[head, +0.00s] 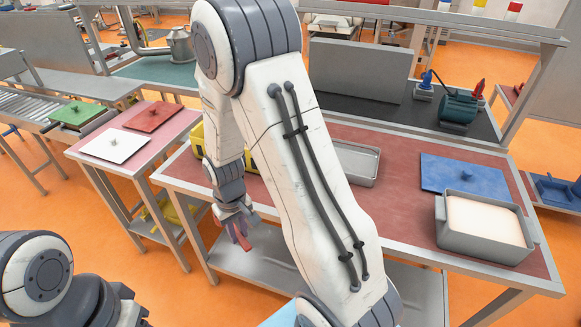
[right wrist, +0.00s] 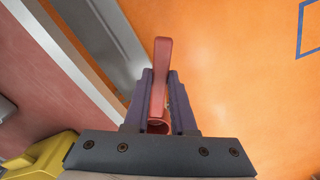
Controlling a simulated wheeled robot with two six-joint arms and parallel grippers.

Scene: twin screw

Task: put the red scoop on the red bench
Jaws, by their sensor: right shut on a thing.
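My right gripper (head: 238,232) is shut on the red scoop (head: 246,243), just off the near left edge of the red-topped bench (head: 405,212). In the right wrist view the two fingers (right wrist: 160,105) grip the scoop (right wrist: 162,75), its flat red length pointing away over orange floor. The bench top with its pale metal edge shows at the left of that view (right wrist: 45,85). In the head view my right arm hides part of the bench. My left arm shows at the lower left, its gripper out of view.
On the bench are a yellow bin (head: 197,139), a shallow metal tray (head: 357,163), a blue lid (head: 463,174) and a grey tub with pale contents (head: 484,222). A smaller pinkish table (head: 175,129) at left holds white and red lids. The bench's front middle looks clear.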

